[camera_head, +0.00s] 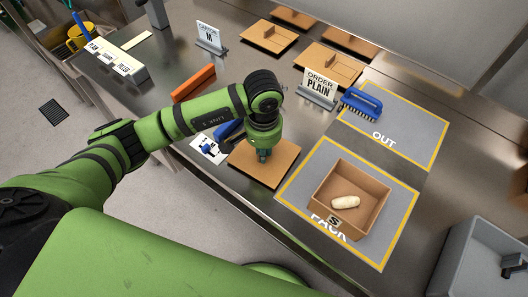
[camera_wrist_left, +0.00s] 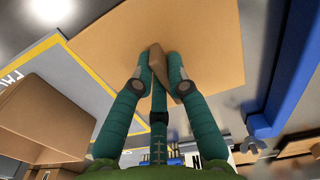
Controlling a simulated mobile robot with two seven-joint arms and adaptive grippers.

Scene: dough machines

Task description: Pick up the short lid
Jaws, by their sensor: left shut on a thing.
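A flat, square brown cardboard lid (camera_head: 282,172) is under my left gripper (camera_head: 263,157), beside the pack mat. In the left wrist view the lid (camera_wrist_left: 215,45) fills the upper middle, with a small brown grip piece (camera_wrist_left: 156,62) standing up from it. My left gripper (camera_wrist_left: 160,78) is shut on that grip piece from above, one finger on each side. I cannot tell whether the lid rests on the counter or is slightly raised. My right gripper is not in view.
An open box (camera_head: 367,216) with a pale dough piece (camera_head: 345,202) stands on the pack mat (camera_head: 397,238). The out mat (camera_head: 420,124) lies behind, with a blue brush (camera_head: 361,103). Other lids (camera_head: 268,37) lie at the back. An orange bar (camera_head: 194,83) is behind my arm.

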